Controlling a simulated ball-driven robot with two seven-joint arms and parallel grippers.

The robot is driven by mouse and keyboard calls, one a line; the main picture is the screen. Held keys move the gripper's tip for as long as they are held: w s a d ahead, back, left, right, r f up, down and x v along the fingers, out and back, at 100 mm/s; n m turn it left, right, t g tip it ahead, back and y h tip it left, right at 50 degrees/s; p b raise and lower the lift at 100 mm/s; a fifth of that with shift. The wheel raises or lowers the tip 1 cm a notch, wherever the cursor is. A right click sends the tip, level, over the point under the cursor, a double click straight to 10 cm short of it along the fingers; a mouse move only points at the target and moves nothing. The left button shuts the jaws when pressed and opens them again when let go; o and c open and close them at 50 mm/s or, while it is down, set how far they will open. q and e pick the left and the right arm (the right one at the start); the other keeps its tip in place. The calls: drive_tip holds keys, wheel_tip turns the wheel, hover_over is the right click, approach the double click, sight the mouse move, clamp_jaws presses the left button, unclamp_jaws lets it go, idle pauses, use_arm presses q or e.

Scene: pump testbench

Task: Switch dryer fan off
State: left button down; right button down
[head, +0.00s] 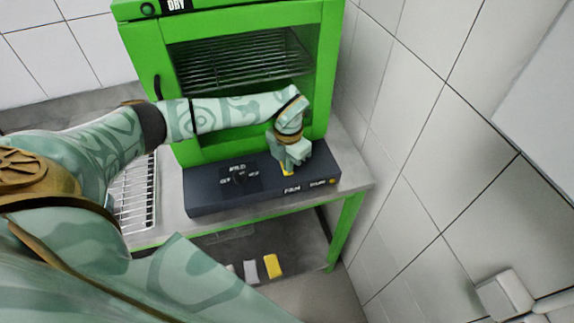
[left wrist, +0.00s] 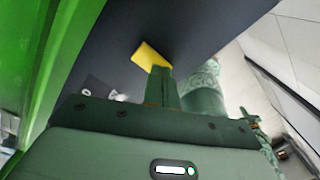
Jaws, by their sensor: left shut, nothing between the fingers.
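The green dryer cabinet (head: 322,75) stands on the bench, with wire racks visible inside. In front of it lies a dark control box (head: 215,198) with a dial (head: 240,178) and small white labels. A yellow switch (head: 287,171) on the box is mostly hidden by my left gripper (head: 288,165) in the head view. In the left wrist view the yellow switch (left wrist: 148,55) shows as a tilted flat plate. My left gripper (left wrist: 160,70) is shut and empty, its fingertips at the switch's near edge; I cannot tell whether they touch. My right gripper is not in view.
A small yellow mark (head: 333,182) lies near the box's right end. A wire rack (head: 135,193) lies on the bench at left. A yellow item (head: 272,265) and pale items lie on the lower shelf. A tiled wall (head: 415,140) closes off the right side.

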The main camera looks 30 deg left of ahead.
use_arm(q)
drive_tip(key=shift+s, duration=0.1)
drive_tip(key=shift+r+p, duration=0.6)
drive_tip(key=shift+p, duration=0.15)
wheel_tip(320, 180, up, 6)
drive_tip(key=p, duration=0.5)
drive_tip(key=shift+f, duration=0.15)
drive_tip(key=shift+f, duration=0.1)
